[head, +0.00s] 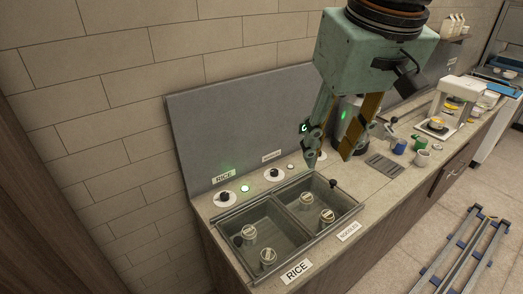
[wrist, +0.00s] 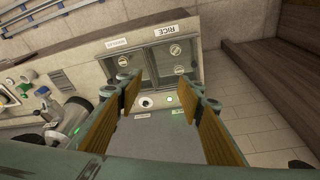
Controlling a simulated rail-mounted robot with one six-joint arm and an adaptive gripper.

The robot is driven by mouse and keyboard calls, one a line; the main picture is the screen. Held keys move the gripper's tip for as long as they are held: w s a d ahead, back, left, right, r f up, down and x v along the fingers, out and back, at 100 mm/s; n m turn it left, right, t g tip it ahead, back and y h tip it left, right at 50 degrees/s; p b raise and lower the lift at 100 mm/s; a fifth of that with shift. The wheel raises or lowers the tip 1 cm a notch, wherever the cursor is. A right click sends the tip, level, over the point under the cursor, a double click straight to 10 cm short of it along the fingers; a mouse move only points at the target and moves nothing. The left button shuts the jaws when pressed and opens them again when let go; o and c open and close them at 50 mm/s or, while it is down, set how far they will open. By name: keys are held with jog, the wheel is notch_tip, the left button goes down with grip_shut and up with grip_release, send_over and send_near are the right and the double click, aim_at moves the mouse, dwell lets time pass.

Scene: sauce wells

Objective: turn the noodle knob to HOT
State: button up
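The noodle knob (head: 275,174) is a dark knob on a white round dial, below the small NOODLES label (head: 271,156) on the grey back panel. Its pointer setting is too small to read. It also shows in the wrist view (wrist: 146,102), between my fingers. My gripper (head: 331,155) is open and empty, above the counter to the right of the knob in the head view, apart from it. Its brown-padded fingers point down and are spread wide in the wrist view (wrist: 160,100).
A pale indicator (head: 291,166) is right of the noodle knob. Two sunken wells hold lidded containers in front, inside a metal rim (head: 232,211). Cups (head: 422,158) stand farther right.

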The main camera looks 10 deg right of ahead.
jog(key=w+f+g+p, duration=0.1)
jog(key=w+p, duration=0.1)
jog(key=w, duration=1.4)
jog(key=n+g+p, duration=0.2)
jog(key=n+p, duration=0.1)
jog(key=p, duration=0.3)
send_over(275, 171)
notch_tip(275, 171, down, 29)
jog(key=shift+w+d+f, duration=0.1)
jog(key=shift+w+d, duration=0.2)
jog(key=shift+f, duration=0.1)
jog(key=shift+s+a+f+p, duration=0.1)
jog(key=shift+a+f+p, duration=0.1)
jog(key=shift+f, duration=3.2)
jog(key=shift+a+f+p, duration=0.1)
jog(key=shift+a+f, duration=0.05)
jog(key=shift+f, duration=3.25)
jog(key=shift+c, duration=0.7)
jog(key=c, duration=0.7)
